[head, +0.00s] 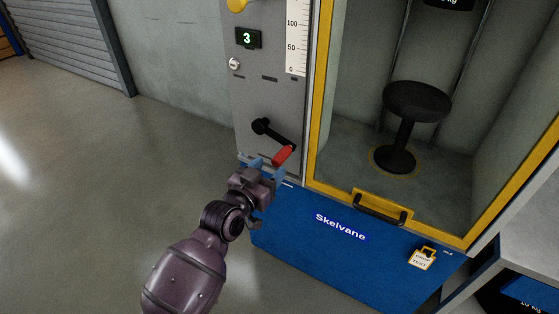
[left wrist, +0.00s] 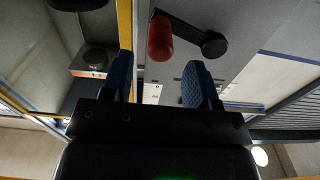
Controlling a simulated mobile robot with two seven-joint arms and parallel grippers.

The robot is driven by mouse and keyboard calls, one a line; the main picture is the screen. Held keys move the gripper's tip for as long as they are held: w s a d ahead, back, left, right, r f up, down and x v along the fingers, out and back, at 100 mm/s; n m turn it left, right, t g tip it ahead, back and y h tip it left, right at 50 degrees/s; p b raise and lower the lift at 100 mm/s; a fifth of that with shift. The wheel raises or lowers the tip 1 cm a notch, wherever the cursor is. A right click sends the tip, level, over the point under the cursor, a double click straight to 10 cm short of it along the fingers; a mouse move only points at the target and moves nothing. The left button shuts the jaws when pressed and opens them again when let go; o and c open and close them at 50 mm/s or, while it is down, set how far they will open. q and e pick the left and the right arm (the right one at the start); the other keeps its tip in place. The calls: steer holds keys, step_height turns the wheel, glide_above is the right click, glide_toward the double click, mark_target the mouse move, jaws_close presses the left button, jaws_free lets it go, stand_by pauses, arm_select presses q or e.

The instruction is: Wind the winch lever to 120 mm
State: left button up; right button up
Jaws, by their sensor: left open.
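The winch lever (head: 268,131) is a black crank on the grey panel, with a red handle (head: 283,155) at its lower right end. In the left wrist view the red handle (left wrist: 160,38) and the black crank arm (left wrist: 190,36) show beyond the fingertips. My left gripper (head: 263,166) is open, just below and left of the red handle. In the left wrist view its two blue fingers (left wrist: 160,85) are spread, with nothing between them. The scale (head: 297,40) on the panel shows 0, 50 and 100 marks; no pointer is clear. My right gripper is not visible.
A small display (head: 248,38) reads 3, above a round lock (head: 234,64). A yellow-framed chamber holds a black stool (head: 417,102). Open floor lies left.

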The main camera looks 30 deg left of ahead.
mark_target(275, 164)
arm_select(q)
steer(key=w, duration=0.3)
steer(key=shift+w+d+f+b, duration=0.15)
steer(key=shift+f+b, duration=0.05)
steer(key=shift+b, duration=0.15)
steer(key=shift+w+r, duration=0.15)
steer(key=shift+w, duration=0.55)
jaws_close()
